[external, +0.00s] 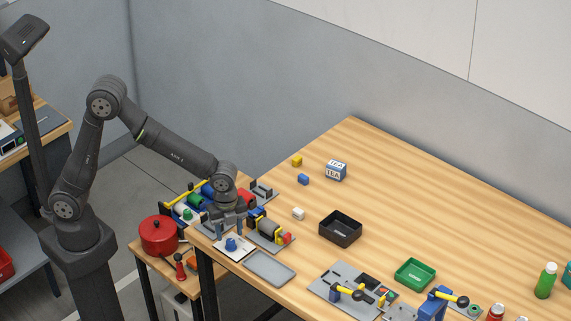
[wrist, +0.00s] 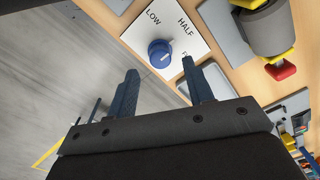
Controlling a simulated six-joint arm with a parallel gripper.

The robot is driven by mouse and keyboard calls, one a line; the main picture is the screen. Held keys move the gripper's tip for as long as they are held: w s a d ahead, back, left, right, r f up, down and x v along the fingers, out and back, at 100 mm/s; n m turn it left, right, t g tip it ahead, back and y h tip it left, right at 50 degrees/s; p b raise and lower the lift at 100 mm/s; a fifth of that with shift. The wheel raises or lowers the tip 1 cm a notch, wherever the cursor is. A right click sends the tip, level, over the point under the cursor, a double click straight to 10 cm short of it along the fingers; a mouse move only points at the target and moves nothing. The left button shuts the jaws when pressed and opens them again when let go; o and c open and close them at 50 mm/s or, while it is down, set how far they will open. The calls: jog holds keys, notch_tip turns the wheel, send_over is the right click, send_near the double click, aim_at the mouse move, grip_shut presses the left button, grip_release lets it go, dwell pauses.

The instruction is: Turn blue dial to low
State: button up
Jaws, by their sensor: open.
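The blue dial (wrist: 160,54) sits on a white plate (wrist: 138,36) printed with LOW, HALF and a third label that is partly cut off. In the external view the blue dial (external: 231,244) is at the table's near left edge. My gripper (wrist: 160,88) is open and empty, its two fingers apart. In the external view my gripper (external: 229,228) hangs just above the dial; I see no contact.
A grey tray (external: 269,267) lies to the right of the plate. A motor-like fixture (external: 270,232) with yellow and red parts stands close behind. A black bin (external: 340,229) and a green tray (external: 415,273) stand further right. The table's back middle is mostly clear.

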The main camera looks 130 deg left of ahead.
aim_at(230, 241)
jog(key=shift+f, duration=1.9)
jog(key=c, duration=1)
jog(key=n, duration=0.5)
jog(key=shift+w+a+n, duration=0.1)
jog(key=shift+n, duration=0.2)
jog(key=n, duration=0.5)
